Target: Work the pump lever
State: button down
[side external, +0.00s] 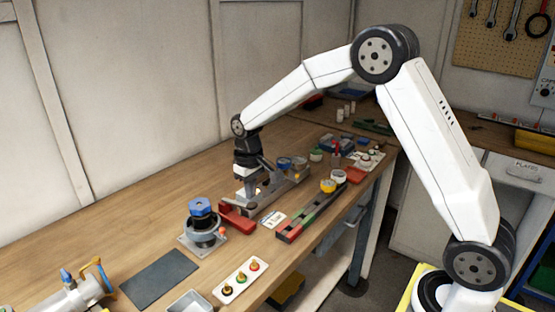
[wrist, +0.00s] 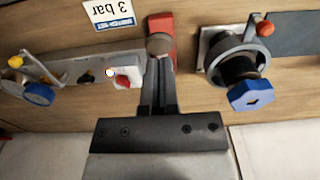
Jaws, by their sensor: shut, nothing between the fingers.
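My gripper (side external: 248,188) is shut and points down over the test bench unit with the red end block (side external: 237,218). In the wrist view my shut fingers (wrist: 159,70) reach up to a tan-grey round knob (wrist: 159,44), which looks like the end of the pump lever. The knob overlaps the fingertips; I cannot tell whether they touch. The red block (wrist: 163,25) lies just behind the knob. The lever's shaft is hidden.
A round grey fixture with a blue handwheel (side external: 202,206) stands nearby; it is right of my fingers in the wrist view (wrist: 251,95). A "3 bar" card (wrist: 108,14) lies beside the unit. A button plate (side external: 240,280) and dark mat (side external: 158,278) lie toward the front.

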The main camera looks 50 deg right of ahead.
jog(key=shift+r, duration=0.1)
dwell(0.3)
notch_tip(320, 180, up, 6)
jog(key=shift+f, duration=0.1)
dwell(0.7)
jog(key=shift+s, duration=0.1)
jog(key=s+a+f+t, duration=0.1)
jog(key=s+f, duration=0.2)
jog(key=s, duration=0.7)
jog(key=s+a+f+t, duration=0.1)
jog(key=s+f, duration=0.3)
jog(key=s, duration=0.6)
jog(key=shift+s+a+f+t, duration=0.2)
jog(key=shift+a+t, duration=0.05)
jog(key=shift+t, duration=0.05)
